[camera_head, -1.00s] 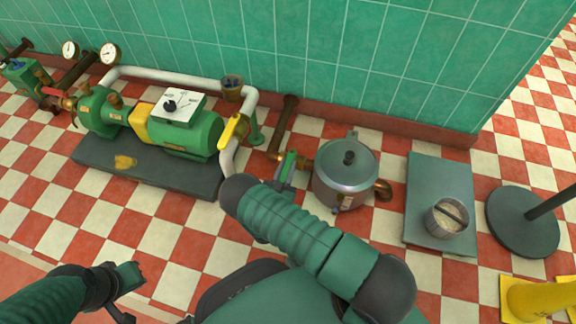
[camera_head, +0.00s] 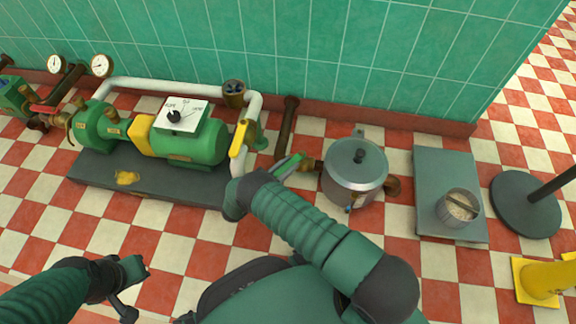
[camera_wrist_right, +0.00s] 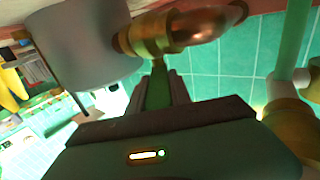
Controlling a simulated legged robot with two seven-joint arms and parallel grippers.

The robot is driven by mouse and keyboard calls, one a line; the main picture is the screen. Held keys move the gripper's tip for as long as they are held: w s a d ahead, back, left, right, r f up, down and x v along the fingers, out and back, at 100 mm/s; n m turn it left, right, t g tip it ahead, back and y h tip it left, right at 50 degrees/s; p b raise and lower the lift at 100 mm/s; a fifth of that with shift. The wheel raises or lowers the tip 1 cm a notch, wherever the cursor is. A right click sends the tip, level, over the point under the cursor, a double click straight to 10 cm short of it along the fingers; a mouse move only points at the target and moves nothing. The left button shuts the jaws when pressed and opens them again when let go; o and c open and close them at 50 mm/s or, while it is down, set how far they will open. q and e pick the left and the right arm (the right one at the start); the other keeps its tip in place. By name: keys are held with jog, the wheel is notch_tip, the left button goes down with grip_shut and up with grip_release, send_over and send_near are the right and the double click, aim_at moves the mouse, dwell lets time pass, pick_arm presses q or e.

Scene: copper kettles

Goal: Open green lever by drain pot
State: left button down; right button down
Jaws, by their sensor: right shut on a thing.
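The drain pot (camera_head: 350,182), a grey lidded metal pot, stands on the tiles right of centre in the head view. Its grey side also shows at upper left in the wrist view (camera_wrist_right: 85,45). The green lever (camera_head: 292,164) lies just left of the pot beside its brass fitting (camera_head: 312,164). My right gripper (camera_wrist_right: 160,90) is shut on the green lever (camera_wrist_right: 157,84), below the brass fitting in the wrist view. In the head view, my right forearm partly hides this gripper. My left gripper (camera_head: 135,290) is open and empty at lower left, over the floor.
A green pump (camera_head: 185,142) with a white dial plate stands on a dark base at left. A white pipe with a yellow lever (camera_head: 239,138) runs close to my right wrist. A bucket (camera_head: 459,209) sits on a grey plate at right. The tiled wall closes the back.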

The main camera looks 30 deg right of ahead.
jog(key=shift+w+d+g, duration=0.1)
jog(key=shift+w+g, duration=0.1)
jog(key=shift+g, duration=0.2)
jog(key=c, duration=1.2)
grip_release()
jog(key=shift+o, duration=0.2)
